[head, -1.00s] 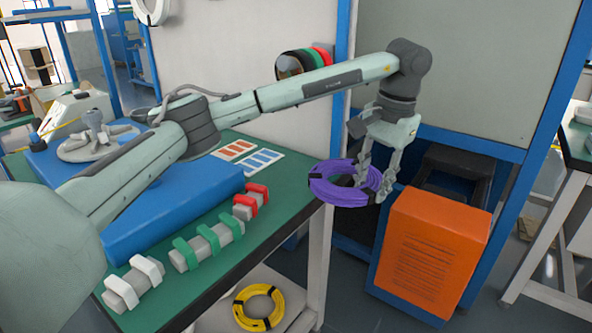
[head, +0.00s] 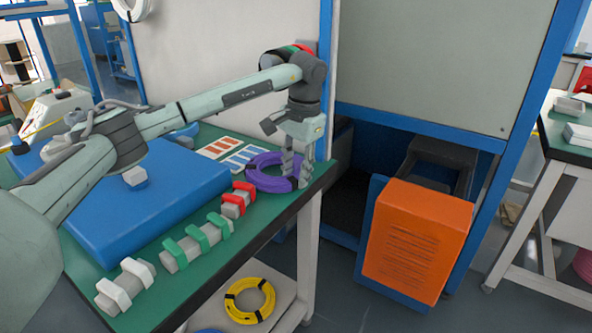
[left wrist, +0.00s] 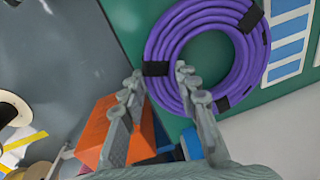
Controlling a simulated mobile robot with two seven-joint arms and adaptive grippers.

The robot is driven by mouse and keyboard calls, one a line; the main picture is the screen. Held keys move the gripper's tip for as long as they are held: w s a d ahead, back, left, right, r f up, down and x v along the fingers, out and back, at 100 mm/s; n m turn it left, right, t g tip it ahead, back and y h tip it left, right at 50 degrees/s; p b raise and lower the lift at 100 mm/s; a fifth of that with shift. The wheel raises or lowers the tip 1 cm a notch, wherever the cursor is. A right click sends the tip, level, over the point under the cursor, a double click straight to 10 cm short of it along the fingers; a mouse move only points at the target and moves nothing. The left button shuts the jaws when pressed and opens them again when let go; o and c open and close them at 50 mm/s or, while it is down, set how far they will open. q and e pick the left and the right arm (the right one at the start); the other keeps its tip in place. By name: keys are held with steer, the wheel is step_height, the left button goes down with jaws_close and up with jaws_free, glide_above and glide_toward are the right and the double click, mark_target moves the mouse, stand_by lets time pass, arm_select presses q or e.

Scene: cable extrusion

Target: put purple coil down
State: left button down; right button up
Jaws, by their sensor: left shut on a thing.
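The purple coil (head: 264,182), bound with black bands, is at the right end of the green table top (head: 262,218). It looks level and at or just above the surface; I cannot tell if it bears on it. My left gripper (head: 296,176) points down and is shut on the coil's right side. In the left wrist view, the purple coil (left wrist: 160,45) shows as a ring over the green top, its near edge between the fingers of my left gripper (left wrist: 158,80). My right gripper is not in view.
Red, green and white holders (head: 193,241) line the table's front, near a blue block (head: 150,215). Printed cards (head: 222,148) lie behind the coil. A yellow coil (head: 250,300) lies on the lower shelf. An orange box (head: 415,240) stands right of the table.

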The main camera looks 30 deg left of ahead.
arm_select(q)
steer(key=shift+f, duration=0.15)
steer(key=c, duration=1.2)
jaws_free()
steer(key=shift+o, duration=0.4)
